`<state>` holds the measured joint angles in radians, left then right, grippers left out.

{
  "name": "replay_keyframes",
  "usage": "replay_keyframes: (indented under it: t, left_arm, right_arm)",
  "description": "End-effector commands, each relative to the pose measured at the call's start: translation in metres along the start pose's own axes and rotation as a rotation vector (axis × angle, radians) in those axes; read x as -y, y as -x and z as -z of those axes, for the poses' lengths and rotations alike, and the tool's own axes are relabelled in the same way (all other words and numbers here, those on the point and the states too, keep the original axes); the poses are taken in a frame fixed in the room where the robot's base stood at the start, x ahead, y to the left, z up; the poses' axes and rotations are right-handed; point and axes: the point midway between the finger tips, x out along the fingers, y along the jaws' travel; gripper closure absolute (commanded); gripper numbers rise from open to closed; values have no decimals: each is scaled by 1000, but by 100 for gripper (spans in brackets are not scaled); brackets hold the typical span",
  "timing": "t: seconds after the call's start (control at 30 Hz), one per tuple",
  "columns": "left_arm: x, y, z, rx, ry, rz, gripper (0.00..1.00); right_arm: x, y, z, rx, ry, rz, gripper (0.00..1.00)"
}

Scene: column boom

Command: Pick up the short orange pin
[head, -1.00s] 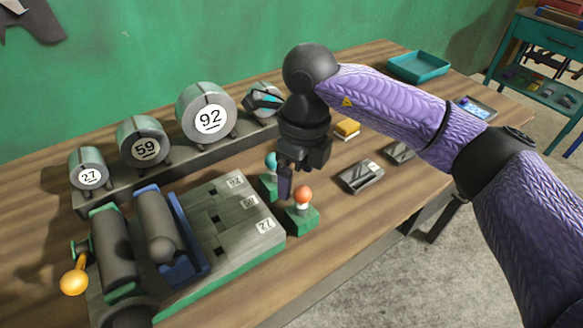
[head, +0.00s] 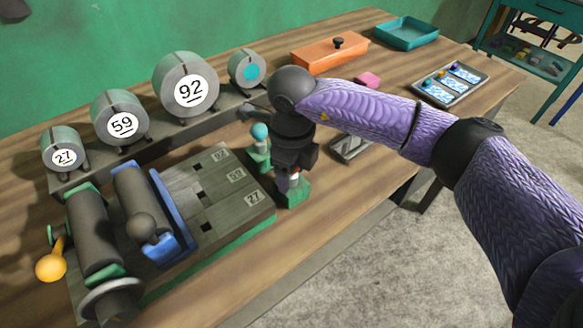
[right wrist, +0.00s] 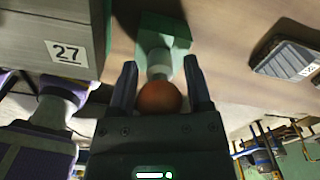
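The short orange pin has a round orange head (right wrist: 158,97) on a pale stem, standing upright in a green block (right wrist: 160,35) in the right wrist view. In the head view its green block (head: 295,194) shows, but the orange head is mostly hidden by my gripper. My right gripper (head: 287,182) is directly over the pin. In the right wrist view its two fingers (right wrist: 160,80) are apart, one on each side of the orange head, with narrow gaps visible. My left gripper is not in view.
A teal-headed pin (head: 260,131) stands just behind. A slotted board (head: 215,195) labelled 92, 59, 27 lies to the left, with numbered cylinders (head: 120,117) behind. A grey metal piece (head: 350,148) lies right. An orange box (head: 330,52) and teal tray (head: 406,33) are farther back.

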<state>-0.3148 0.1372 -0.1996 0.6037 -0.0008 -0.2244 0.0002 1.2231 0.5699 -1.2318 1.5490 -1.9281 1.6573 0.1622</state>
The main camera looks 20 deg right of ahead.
Motion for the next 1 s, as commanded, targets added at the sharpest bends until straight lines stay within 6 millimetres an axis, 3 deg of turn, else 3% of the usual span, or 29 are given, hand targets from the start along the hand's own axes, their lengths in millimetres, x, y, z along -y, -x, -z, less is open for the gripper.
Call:
replay_keyframes:
  t: [0.03,0.2,0.3,0.57,0.8,1.0]
  left_arm:
    - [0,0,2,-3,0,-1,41]
    - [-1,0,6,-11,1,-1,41]
    - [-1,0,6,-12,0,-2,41]
    - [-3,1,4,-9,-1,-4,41]
    - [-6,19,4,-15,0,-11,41]
    - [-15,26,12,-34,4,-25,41]
  right_arm:
    - [0,0,0,0,0,0,48]
    - [0,0,0,0,0,0,84]
    - [0,0,0,0,0,0,100]
    - [0,4,0,2,0,1,100]
    - [0,66,-1,5,1,3,100]
    - [0,98,0,2,0,1,100]
